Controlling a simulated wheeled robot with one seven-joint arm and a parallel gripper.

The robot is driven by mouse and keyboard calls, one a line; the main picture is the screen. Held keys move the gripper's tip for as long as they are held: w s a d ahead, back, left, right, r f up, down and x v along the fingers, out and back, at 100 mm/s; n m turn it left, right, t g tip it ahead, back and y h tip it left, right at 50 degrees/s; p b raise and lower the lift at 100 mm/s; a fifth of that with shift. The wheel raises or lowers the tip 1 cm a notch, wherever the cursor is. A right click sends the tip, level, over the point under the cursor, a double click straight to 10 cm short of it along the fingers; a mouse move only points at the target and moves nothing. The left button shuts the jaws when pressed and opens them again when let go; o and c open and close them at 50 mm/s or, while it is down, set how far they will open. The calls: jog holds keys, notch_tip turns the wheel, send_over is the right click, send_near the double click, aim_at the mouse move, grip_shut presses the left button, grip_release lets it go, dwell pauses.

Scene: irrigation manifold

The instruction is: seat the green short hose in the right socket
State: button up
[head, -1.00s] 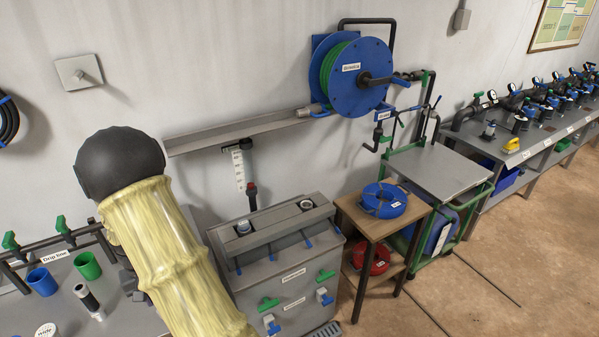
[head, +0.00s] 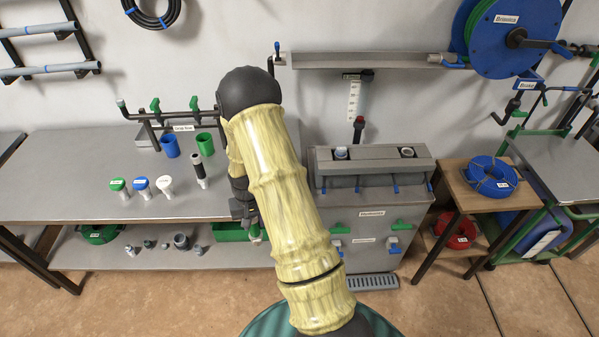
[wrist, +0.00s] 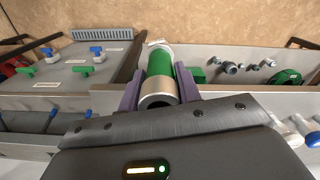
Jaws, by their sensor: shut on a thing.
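My gripper (wrist: 159,90) has its purple fingers shut on the green short hose (wrist: 159,70), a green tube with a pale metal collar at the near end and a white piece at the far end. In the head view my gripper (head: 246,212) hangs at the front right edge of the workbench, left of the grey cabinet (head: 365,215); the hose is mostly hidden behind my arm. The cabinet top has two round openings, a left one (head: 341,153) with blue and white in it and a right one (head: 407,152) with a pale rim. I cannot tell which fitting is the named socket.
The workbench (head: 75,165) left of my arm carries a blue cup (head: 169,146), a green cup (head: 204,142), a black-and-white fitting (head: 200,172) and several capped stakes. A wooden stand (head: 455,185) with a blue hose coil (head: 491,175) is right of the cabinet.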

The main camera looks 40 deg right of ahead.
jog(key=s+a+f+n, duration=0.2)
jog(key=a+f, duration=0.2)
jog(key=f, duration=0.5)
jog(key=s+a+f+n, duration=0.2)
jog(key=a+f, duration=0.2)
jog(key=f, duration=0.6)
jog(key=shift+s+a, duration=0.2)
jog(key=shift+a, duration=0.15)
jog(key=shift+f, duration=0.1)
